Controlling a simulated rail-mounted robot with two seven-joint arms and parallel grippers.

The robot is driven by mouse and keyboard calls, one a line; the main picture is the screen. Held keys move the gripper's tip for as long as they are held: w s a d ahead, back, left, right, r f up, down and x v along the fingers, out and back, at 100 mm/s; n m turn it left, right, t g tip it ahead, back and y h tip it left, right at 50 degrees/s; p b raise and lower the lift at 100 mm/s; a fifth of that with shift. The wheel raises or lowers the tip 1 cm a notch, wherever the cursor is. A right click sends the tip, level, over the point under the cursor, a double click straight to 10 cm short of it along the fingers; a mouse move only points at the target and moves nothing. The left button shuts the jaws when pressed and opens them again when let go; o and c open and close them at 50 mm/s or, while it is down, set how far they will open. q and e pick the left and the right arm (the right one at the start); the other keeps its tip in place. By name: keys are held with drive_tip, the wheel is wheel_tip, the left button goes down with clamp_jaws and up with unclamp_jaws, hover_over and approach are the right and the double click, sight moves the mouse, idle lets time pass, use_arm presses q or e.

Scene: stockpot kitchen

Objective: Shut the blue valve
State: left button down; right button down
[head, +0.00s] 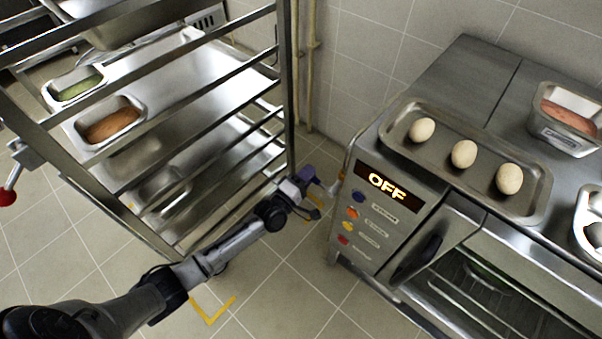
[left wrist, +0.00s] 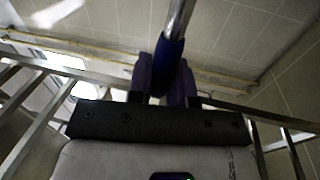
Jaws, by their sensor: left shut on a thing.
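The blue valve's handle shows in the left wrist view as a blue grip (left wrist: 168,62) on a metal bar that runs up out of the picture. My left gripper (left wrist: 166,88) is shut on this blue grip, with one dark purple finger on each side. In the head view, my left gripper (head: 312,191) is in the gap between the rack and the oven, close to the oven's left side. There the handle is mostly hidden by the gripper, and the valve body cannot be made out. My right gripper is not in view.
A metal rack (head: 288,90) with trays stands on the left. The oven (head: 385,215) on the right shows a lit OFF sign and bears a tray (head: 440,160) with three eggs. Pipes (head: 311,70) run up the tiled wall. Tiled floor lies open between rack and oven.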

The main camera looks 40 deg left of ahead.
use_arm(q)
drive_tip(key=shift+f+n, duration=0.35)
drive_tip(key=shift+n, duration=0.15)
drive_tip(key=shift+f, duration=0.1)
drive_tip(key=c, duration=1.3)
unclamp_jaws()
